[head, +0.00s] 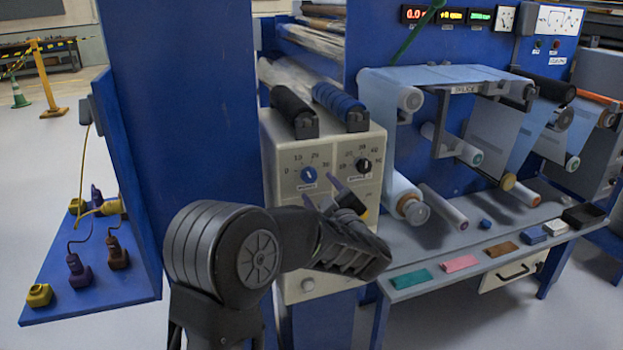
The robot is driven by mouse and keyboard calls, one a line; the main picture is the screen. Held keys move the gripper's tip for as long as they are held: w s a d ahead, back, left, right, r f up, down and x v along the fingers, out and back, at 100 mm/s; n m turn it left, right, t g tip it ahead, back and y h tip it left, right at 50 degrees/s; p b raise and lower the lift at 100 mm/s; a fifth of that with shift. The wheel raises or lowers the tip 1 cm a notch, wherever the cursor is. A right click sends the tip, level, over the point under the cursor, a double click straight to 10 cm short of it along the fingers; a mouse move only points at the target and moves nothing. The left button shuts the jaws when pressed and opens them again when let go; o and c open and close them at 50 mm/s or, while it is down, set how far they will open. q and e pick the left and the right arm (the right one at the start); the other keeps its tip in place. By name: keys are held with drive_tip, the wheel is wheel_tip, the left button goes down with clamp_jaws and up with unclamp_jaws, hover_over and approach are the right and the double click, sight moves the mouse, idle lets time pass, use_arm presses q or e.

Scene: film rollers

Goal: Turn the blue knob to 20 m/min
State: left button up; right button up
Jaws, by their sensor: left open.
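The blue knob (309,174) sits on the left dial of a beige control box (283,220), with a scale from 0 to 30 around it. Its white mark seems to point up and left, but is too small to read exactly. A black knob (364,165) with its own scale is to its right. My left gripper (328,192) is open and empty in front of the box, below and right of the blue knob, apart from it in the picture. My left arm hides the box's lower middle. My right gripper is out of view.
Black and blue rollers (340,101) stick out above the box. A grey bench (450,248) with coloured blocks stands right.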

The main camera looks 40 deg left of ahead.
sight(311, 178)
use_arm(q)
drive_tip(key=p+x, duration=0.1)
drive_tip(key=x, duration=0.5)
drive_tip(key=shift+w+a, duration=0.15)
drive_tip(key=shift+a, duration=0.1)
clamp_jaws()
idle(0.4)
